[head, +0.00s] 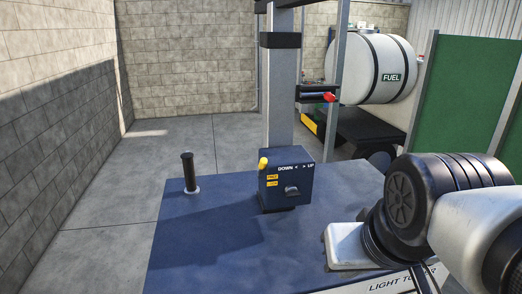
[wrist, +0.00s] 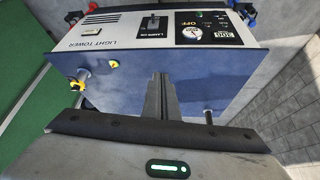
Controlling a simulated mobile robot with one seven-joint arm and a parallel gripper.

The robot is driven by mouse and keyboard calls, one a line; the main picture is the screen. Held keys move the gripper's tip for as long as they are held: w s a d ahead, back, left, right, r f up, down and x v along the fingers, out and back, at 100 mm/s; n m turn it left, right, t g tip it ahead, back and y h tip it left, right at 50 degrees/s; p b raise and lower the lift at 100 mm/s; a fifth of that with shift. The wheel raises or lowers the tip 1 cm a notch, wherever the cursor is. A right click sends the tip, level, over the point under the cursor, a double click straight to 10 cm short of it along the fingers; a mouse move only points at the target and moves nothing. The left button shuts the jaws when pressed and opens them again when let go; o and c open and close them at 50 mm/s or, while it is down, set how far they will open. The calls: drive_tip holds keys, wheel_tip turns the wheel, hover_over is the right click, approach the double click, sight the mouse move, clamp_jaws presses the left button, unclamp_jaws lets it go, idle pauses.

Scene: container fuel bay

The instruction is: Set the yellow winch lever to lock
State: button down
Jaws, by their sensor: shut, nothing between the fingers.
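The yellow winch lever (head: 263,163) is on the upper left of a dark blue winch box (head: 286,184) on the mast in the head view. Its yellow knob points up, above the FREE and LOCK labels, on the FREE side. A dark knob (head: 292,191) sits lower on the same box under DOWN and UP. My gripper (wrist: 157,82) shows in the wrist view as grey fingers, shut and empty, over the blue body. The head view shows my arm at right, apart from the winch box; the fingers are not seen there. I cannot clearly make out the lever in the wrist view.
A black post (head: 189,171) stands on the blue deck (head: 205,250) left of the box. The mast (head: 279,90) rises behind the box. A fuel tank (head: 375,70) and a green panel (head: 470,95) are at right. A control panel (wrist: 165,28) shows in the wrist view.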

drive_tip(key=w+a+r, duration=0.1)
drive_tip(key=w+r, duration=0.3)
drive_tip(key=w, duration=0.4)
drive_tip(key=w+a+r+y, duration=0.1)
drive_tip(key=w+r, duration=0.4)
drive_tip(key=w, duration=0.2)
drive_tip(key=w+a+r, duration=0.2)
drive_tip(key=w+r, duration=0.2)
drive_tip(key=w, duration=0.4)
drive_tip(key=w+a+f, duration=0.1)
drive_tip(key=w+a, duration=0.2)
drive_tip(key=w, duration=0.7)
drive_tip(key=w+a+f+b, duration=0.1)
drive_tip(key=w+a, duration=0.3)
drive_tip(key=w, duration=0.6)
drive_tip(key=shift+w+a+f+n, duration=0.15)
drive_tip(key=shift+a+f+n, duration=0.05)
drive_tip(key=shift+a+n, duration=0.1)
